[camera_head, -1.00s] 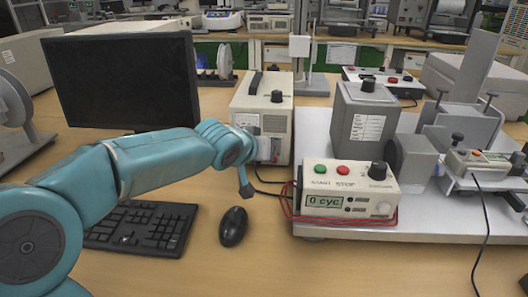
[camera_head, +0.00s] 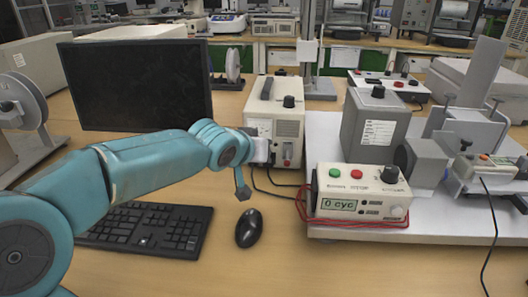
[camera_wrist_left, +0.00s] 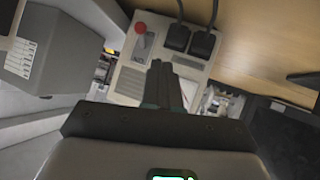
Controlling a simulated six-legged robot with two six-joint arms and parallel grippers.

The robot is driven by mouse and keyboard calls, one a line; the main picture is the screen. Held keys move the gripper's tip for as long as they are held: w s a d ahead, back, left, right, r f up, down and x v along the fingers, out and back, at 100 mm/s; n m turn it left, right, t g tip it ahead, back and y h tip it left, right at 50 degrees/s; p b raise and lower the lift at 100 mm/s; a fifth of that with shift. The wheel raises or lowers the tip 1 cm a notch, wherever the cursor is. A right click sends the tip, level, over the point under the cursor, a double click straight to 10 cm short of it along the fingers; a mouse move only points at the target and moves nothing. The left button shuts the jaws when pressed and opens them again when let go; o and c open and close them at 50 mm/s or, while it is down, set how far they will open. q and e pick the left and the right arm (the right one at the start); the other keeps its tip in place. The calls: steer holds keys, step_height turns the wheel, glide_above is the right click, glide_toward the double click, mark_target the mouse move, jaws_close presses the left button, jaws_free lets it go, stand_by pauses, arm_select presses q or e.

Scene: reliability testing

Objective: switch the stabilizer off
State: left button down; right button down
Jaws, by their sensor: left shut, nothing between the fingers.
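The stabilizer (camera_head: 290,121) is a beige box with a black knob and handle on top, standing on the desk right of the monitor. Its front panel shows in the left wrist view (camera_wrist_left: 129,82), with a red lamp, a small lever switch (camera_wrist_left: 142,46) and two black plugs. My left gripper (camera_head: 264,150) is at the stabilizer's front, partly covering its panel. In the left wrist view its dark fingers (camera_wrist_left: 159,68) are shut and empty, pointing at the panel just below the switch. I cannot tell whether they touch it. My right gripper is not in view.
A black mouse (camera_head: 249,228) and keyboard (camera_head: 148,228) lie in front, below my left arm. A monitor (camera_head: 135,83) stands behind the arm. A counter box (camera_head: 359,196) reading "0 cyc" sits on a grey platform at the right, with red cables beside it.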

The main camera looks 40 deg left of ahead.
arm_select(q)
steer(key=s+f+v, duration=0.1)
steer(key=v, duration=0.8)
steer(key=shift+d+f+p, duration=0.25)
steer(key=shift+d+p, duration=0.1)
steer(key=shift+d, duration=0.05)
